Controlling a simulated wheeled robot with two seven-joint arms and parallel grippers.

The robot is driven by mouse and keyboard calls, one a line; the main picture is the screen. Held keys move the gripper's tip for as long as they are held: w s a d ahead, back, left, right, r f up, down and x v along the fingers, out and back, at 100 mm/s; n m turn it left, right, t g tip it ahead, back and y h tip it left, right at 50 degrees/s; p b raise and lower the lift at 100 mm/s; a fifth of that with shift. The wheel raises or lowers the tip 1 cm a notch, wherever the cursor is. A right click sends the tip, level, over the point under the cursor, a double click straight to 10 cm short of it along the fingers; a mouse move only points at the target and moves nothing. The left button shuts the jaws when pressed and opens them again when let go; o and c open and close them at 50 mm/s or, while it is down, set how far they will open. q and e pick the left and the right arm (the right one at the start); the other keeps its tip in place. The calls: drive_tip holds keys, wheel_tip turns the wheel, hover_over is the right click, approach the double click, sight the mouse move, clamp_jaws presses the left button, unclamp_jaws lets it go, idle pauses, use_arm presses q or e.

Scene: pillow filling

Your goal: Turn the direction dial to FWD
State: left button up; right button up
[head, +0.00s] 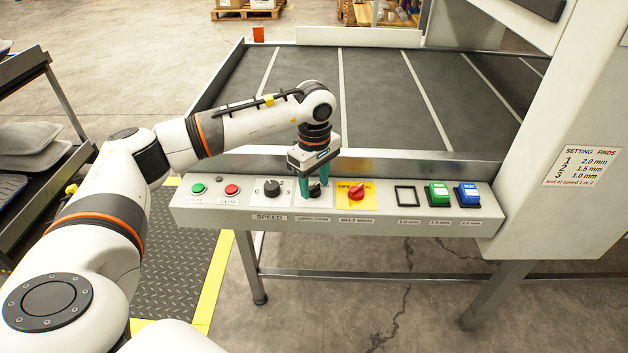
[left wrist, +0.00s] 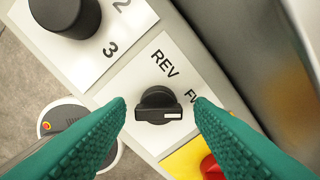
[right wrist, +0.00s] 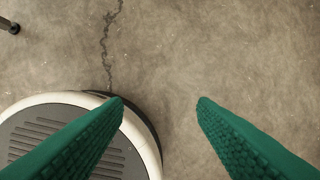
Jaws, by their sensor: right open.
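The direction dial (left wrist: 158,105) is a black knob on a white plate marked REV (left wrist: 165,64) and FWD (left wrist: 192,97). Its white mark faces right in the left wrist view, slightly below the partly hidden FWD lettering. My left gripper (head: 314,184) is over this dial on the control panel (head: 215,205), pointing down. Its green fingers are open, one on either side of the knob, with gaps showing in the left wrist view. In the head view the fingers partly hide the dial. My right gripper (right wrist: 160,104) is open and empty above the floor.
The speed dial (head: 271,188) sits left of the direction dial and the red belt main switch (head: 357,192) right of it. Green (head: 438,194) and blue (head: 467,195) blocks stand further right. The conveyor belt (head: 380,90) lies behind the panel.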

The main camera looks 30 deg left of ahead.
sight(314, 186)
use_arm(q)
drive_tip(key=shift+r, duration=0.1)
use_arm(e)
drive_tip(key=shift+s, duration=0.1)
use_arm(q)
drive_tip(key=shift+r, duration=0.4)
wheel_tip(314, 186, up, 11)
drive_tip(key=p, duration=0.1)
drive_tip(key=shift+p, duration=0.35)
use_arm(e)
drive_tip(key=f, duration=0.3)
drive_tip(key=s+f, duration=0.1)
drive_tip(key=f, duration=0.1)
drive_tip(key=shift+f, duration=0.3)
